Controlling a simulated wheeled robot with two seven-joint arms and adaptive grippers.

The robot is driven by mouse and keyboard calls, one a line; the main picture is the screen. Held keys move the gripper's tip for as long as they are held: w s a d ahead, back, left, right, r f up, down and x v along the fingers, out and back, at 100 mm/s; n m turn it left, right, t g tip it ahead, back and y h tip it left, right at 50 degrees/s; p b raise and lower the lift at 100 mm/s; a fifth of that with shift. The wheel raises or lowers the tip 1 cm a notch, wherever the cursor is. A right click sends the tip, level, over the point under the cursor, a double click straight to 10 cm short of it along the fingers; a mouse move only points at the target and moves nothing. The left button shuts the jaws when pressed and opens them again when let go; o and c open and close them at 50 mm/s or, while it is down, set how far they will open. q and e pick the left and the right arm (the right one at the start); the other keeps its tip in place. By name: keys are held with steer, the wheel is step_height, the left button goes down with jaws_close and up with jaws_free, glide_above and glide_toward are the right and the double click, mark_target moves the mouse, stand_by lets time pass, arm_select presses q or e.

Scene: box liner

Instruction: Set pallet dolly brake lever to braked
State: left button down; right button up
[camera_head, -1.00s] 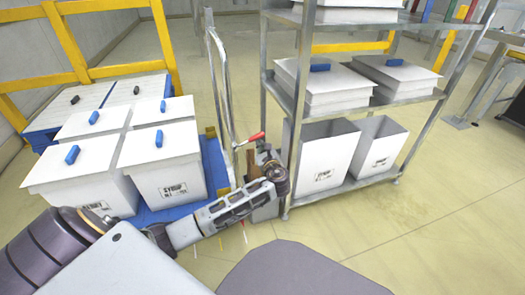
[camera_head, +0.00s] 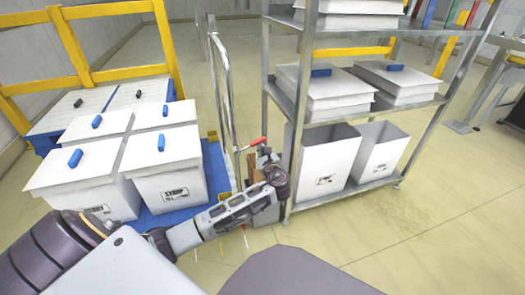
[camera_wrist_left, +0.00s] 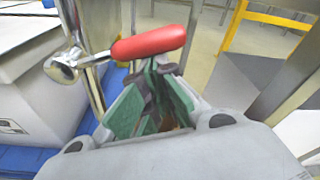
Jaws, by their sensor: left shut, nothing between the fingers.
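The brake lever has a red grip (camera_head: 258,141) and sticks out to the right from the chrome handle post of the pallet dolly (camera_head: 214,168). In the left wrist view the red grip (camera_wrist_left: 148,43) lies across the picture, tilted up slightly to the right, on a metal rod from a round pivot. My left gripper (camera_head: 264,155) is right by the lever. Its green-padded fingers (camera_wrist_left: 158,78) are shut and empty, with their tips close to the grip's underside. I cannot tell whether they touch it. My right gripper is not in view.
White lidded boxes (camera_head: 165,153) stand on the blue dolly. A metal shelf rack (camera_head: 299,110) with white bins stands close to the right of my left gripper. A yellow rail (camera_head: 68,42) runs behind the boxes. The floor (camera_head: 410,235) at the front right is clear.

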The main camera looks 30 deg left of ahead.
arm_select(q)
steer(key=shift+r+p, duration=0.25)
steer(key=shift+p, duration=0.05)
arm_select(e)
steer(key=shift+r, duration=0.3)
arm_select(q)
steer(key=s+a+r+n+t+p, duration=0.1)
steer(key=s+a+r+n+p, duration=0.3)
steer(key=r+n, duration=0.5)
steer(key=shift+s+a+n+t+p, duration=0.25)
steer(key=shift+s+n+t+p, duration=0.25)
steer(key=shift+n, duration=1.5)
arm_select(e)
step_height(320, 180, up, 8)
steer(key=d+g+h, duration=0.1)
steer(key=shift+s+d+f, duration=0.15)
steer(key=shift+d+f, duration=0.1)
arm_select(q)
steer(key=shift+s, duration=0.1)
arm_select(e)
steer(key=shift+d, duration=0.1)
